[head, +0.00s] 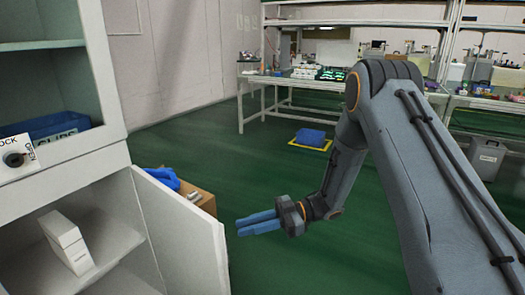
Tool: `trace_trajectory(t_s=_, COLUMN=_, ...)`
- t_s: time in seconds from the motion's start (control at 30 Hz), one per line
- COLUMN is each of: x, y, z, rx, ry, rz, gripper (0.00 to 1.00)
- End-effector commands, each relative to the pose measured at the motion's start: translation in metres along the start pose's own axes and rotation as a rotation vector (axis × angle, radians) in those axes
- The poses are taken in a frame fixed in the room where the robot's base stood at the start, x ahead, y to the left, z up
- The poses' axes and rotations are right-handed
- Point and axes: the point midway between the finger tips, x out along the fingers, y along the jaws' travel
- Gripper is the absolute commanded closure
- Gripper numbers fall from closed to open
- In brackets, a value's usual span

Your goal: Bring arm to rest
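My arm reaches in from the right of the head view, bends at a high elbow and comes down toward the middle. My gripper (258,224) points left with its blue fingers. The fingers appear close together, but at this angle I cannot tell whether they touch. No object shows in them. The gripper hangs over the green floor, just right of the open cabinet door (185,235) and apart from it.
The cabinet (110,165) at left holds a white box file (65,242) and a blue bin (45,125). A cardboard box (202,200) with blue cloth stands behind its door. A blue bundle (311,138) lies on the floor. Workbenches (290,80) stand at the back.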

Motion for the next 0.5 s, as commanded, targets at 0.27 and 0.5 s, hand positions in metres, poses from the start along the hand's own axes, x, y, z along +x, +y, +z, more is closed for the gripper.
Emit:
trace_trajectory(t_s=0.27, x=-0.013, y=0.104, z=-0.043, rx=-0.087, ry=-0.355, rz=0.469, gripper=0.82)
trace_trajectory(t_s=0.5, x=-0.074, y=0.131, z=-0.082, rx=0.009, ry=-0.637, rz=0.861, gripper=0.82)
